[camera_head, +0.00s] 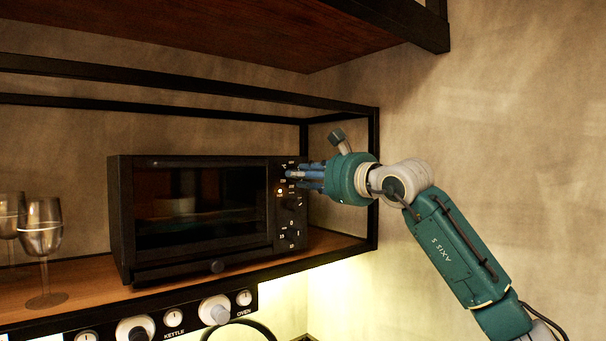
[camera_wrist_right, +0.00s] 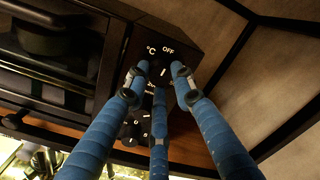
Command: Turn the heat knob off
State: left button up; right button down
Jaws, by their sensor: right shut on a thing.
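The black oven (camera_head: 198,222) stands on a wooden shelf, with its knobs in a column on the right of its front. The heat knob (camera_wrist_right: 162,72) is the top one, marked °C and OFF in the right wrist view. Its white line is partly visible and tilted; I cannot tell exactly which mark it points to. My right gripper (camera_head: 291,174) reaches in from the right, and its blue fingers (camera_wrist_right: 158,78) are closed around the heat knob. The fingers mostly hide this knob in the head view. My left gripper is not in view.
Two wine glasses (camera_head: 42,238) stand left of the oven. Lower knobs (camera_head: 290,236) sit below my fingers on the oven front. A black shelf frame post (camera_head: 373,228) is close to my right wrist. A panel with more knobs (camera_head: 190,318) lies under the shelf.

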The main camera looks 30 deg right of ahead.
jog(key=shift+f+n, duration=0.3)
jog(key=shift+n, duration=0.3)
jog(key=c, duration=1.6)
grip_release()
jog(key=shift+c, duration=0.2)
jog(key=shift+o, duration=0.9)
jog(key=shift+r, duration=0.2)
jog(key=shift+s, duration=0.1)
jog(key=s, duration=1.2)
jog(key=shift+d, duration=0.45)
